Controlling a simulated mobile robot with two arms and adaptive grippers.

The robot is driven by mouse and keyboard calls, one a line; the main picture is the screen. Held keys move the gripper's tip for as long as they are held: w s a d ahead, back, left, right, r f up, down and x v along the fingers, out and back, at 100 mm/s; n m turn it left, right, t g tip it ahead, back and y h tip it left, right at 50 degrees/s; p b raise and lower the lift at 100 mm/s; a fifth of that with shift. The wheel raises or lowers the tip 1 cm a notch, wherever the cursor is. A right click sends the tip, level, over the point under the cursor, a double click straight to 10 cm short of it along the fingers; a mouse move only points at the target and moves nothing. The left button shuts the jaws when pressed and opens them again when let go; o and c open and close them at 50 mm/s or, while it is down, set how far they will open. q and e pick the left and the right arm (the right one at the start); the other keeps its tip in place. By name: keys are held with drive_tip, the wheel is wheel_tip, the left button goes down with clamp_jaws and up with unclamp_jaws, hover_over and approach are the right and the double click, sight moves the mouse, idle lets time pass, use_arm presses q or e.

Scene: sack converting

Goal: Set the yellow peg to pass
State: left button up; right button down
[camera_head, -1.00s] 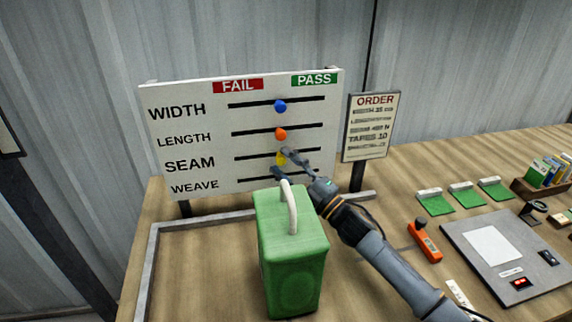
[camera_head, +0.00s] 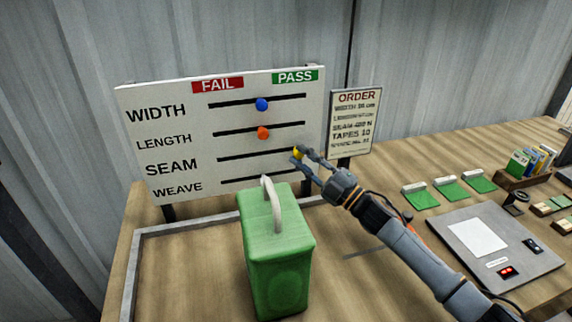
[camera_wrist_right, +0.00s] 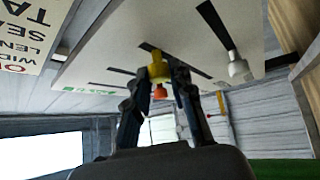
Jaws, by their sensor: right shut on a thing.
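The white board (camera_head: 140,105) has slots labelled WIDTH, LENGTH, SEAM and WEAVE, with a red FAIL label (camera_head: 217,84) at left and a green PASS label (camera_head: 295,77) at right. The yellow peg (camera_head: 298,152) is at the right end of the SEAM slot (camera_head: 250,156), below PASS. My right gripper (camera_head: 299,157) is shut on it; the wrist view shows the yellow peg (camera_wrist_right: 157,66) between the fingertips. The blue peg (camera_head: 262,104) and orange peg (camera_head: 263,133) sit mid-slot. A white peg (camera_wrist_right: 238,68) shows in the wrist view. My left gripper is not in view.
A green can (camera_head: 276,255) with a pale handle stands in front of the board, close left of my right arm. An ORDER sign (camera_head: 354,122) stands right of the board. A grey panel (camera_head: 480,240) and several green pads lie on the table at right.

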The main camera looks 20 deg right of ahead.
drive_tip(key=shift+d, duration=0.1)
drive_tip(key=c, duration=1.1)
unclamp_jaws()
drive_tip(key=shift+d, duration=0.15)
drive_tip(key=shift+c, duration=0.2)
drive_tip(key=shift+s+d+f, duration=0.1)
drive_tip(key=shift+s+f, duration=0.05)
drive_tip(key=shift+s, duration=0.05)
drive_tip(key=v, duration=1.1)
drive_tip(key=shift+s+d, duration=0.2)
